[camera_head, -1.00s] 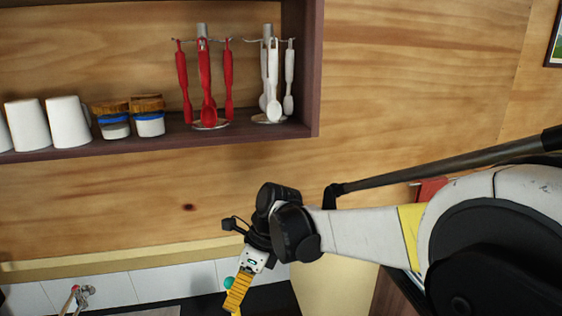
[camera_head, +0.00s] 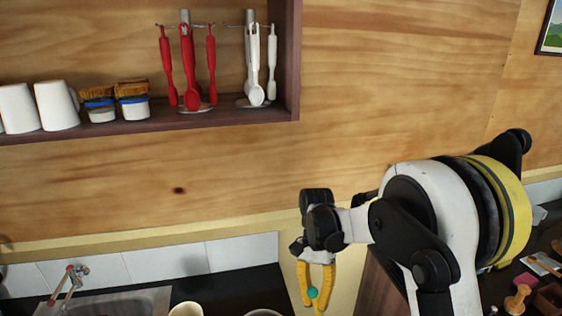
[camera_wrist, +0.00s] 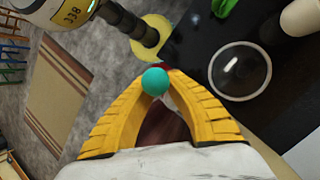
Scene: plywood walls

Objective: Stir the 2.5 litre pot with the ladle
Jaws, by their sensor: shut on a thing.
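My gripper (camera_head: 315,303) points down at the counter's right end, in front of the wall. Its yellow fingers close on a small teal ball (camera_head: 312,292). The ball also shows between the fingertips in the wrist view (camera_wrist: 155,81), with a small red bit just behind it; I cannot tell whether it belongs to a longer tool. Red utensils (camera_head: 193,95) and white utensils (camera_head: 257,90) hang on two stands on the shelf, well above my gripper. I cannot tell if one is the ladle. No 2.5 litre pot can be made out for certain.
A round, clear, rimmed thing (camera_wrist: 240,70) lies on the black counter, beside a white cylinder (camera_wrist: 302,18) and a green thing (camera_wrist: 224,7). A sink (camera_head: 110,303) is at lower left. White mugs (camera_head: 57,105) and jars (camera_head: 133,106) share the shelf (camera_head: 230,113).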

